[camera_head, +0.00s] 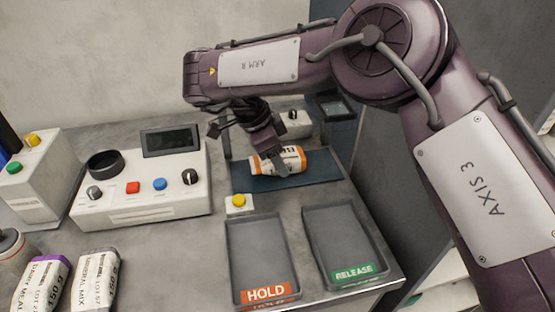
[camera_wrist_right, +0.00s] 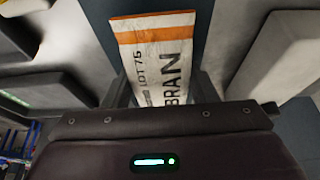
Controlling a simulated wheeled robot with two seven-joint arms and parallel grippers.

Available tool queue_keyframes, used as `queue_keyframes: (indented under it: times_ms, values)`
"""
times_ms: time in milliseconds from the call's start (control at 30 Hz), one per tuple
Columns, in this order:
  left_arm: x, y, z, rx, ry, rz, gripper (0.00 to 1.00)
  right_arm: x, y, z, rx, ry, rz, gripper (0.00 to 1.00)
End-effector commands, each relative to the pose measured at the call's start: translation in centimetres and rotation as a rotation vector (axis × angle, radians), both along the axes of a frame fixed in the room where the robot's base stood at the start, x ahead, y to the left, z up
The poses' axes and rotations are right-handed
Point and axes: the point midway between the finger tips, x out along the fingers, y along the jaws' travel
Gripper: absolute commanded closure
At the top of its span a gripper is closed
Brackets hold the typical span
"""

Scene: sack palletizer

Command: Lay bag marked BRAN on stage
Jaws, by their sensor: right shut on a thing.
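The bag marked BRAN (camera_head: 292,158) is white with orange ends, and in the head view it is at the dark blue mat (camera_head: 240,180) at the back of the bench. I take this mat to be the stage. My right gripper (camera_head: 283,170) is shut on the bag from above. The bag appears to rest on or just over the mat; contact is hard to tell. In the right wrist view the bag (camera_wrist_right: 157,65) lies between my fingers with its BRAN and LOT print showing. My left gripper is not in view.
Two grey trays, HOLD (camera_head: 258,248) and RELEASE (camera_head: 343,240), stand in front. A yellow button box (camera_head: 239,204) sits by the mat. A control panel (camera_head: 140,195) is to the left. Bags marked DAIRY MEAL (camera_head: 42,284) and MINERAL MIX (camera_head: 97,280) lie at the lower left.

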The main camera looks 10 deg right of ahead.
Motion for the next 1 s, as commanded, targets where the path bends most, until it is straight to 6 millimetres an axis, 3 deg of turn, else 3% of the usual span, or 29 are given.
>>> queue_keyframes:
  times_ms: [333,367,533,867,1000]
  values:
    - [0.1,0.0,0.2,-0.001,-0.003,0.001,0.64,0.0,0.0,-0.4,0.001,-0.001,0.0,0.78]
    - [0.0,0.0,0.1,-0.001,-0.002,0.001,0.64,0.0,0.0,-0.4,0.001,0.0,0.0,0.46]
    - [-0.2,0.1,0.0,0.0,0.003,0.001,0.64,0.0,0.0,-0.4,0.001,-0.001,0.0,0.26]
    - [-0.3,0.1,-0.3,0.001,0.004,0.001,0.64,0.0,0.0,-0.4,0.0,-0.002,0.0,0.26]
    - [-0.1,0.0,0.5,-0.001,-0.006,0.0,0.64,0.1,0.7,1.5,-0.001,-0.005,0.002,0.26]
